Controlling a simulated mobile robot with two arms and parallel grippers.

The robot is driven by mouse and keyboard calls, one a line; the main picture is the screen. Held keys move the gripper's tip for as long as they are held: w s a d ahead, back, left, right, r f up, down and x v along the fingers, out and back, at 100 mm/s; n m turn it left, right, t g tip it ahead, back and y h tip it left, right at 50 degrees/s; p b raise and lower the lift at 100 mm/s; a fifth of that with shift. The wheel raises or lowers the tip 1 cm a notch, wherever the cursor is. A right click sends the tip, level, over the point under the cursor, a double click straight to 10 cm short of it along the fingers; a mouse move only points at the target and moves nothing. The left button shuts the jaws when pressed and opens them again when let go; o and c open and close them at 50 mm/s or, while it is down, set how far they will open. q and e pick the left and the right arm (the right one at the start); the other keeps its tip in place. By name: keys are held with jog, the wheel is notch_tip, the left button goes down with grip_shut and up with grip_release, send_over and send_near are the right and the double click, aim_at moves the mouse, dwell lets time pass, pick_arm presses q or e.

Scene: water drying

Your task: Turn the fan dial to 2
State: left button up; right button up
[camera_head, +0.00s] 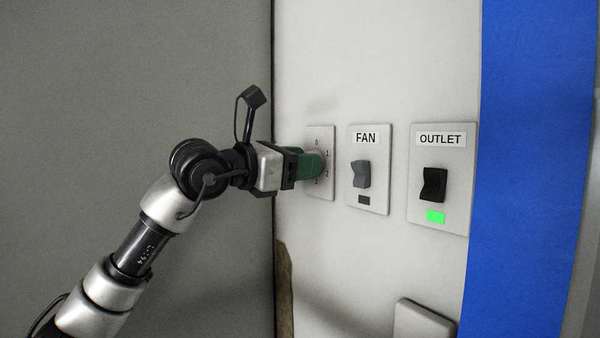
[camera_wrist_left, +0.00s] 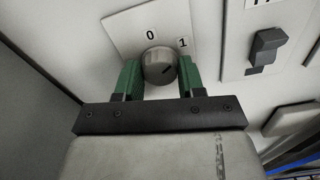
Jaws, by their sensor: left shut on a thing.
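The fan dial is a round grey metal knob (camera_wrist_left: 158,64) on a pale plate (camera_head: 328,133), left of the FAN switch. In the head view my left gripper (camera_head: 312,163) covers most of the knob, and the numbers 0, 1 and 2 show around it. In the left wrist view the gripper's green fingers (camera_wrist_left: 159,76) are on either side of the knob, shut on it. Only 0 and 1 show there, and a short dark mark is on the knob's face. Which number it points to I cannot tell. My right gripper is not in view.
The FAN switch (camera_head: 361,174) has a dark indicator below it. The OUTLET switch (camera_head: 434,184) has a lit green indicator (camera_head: 436,217). A blue panel (camera_head: 525,150) stands at the right. A pale box-like thing (camera_head: 421,320) is below the switches. A dark grey wall (camera_head: 130,75) is at the left.

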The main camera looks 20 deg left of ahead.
pick_arm(q)
jog(key=shift+f+m+b, duration=0.15)
jog(key=shift+m+b, duration=1)
jog(key=shift+m, duration=5.15)
jog(key=o, duration=0.9)
jog(key=shift+s, duration=0.1)
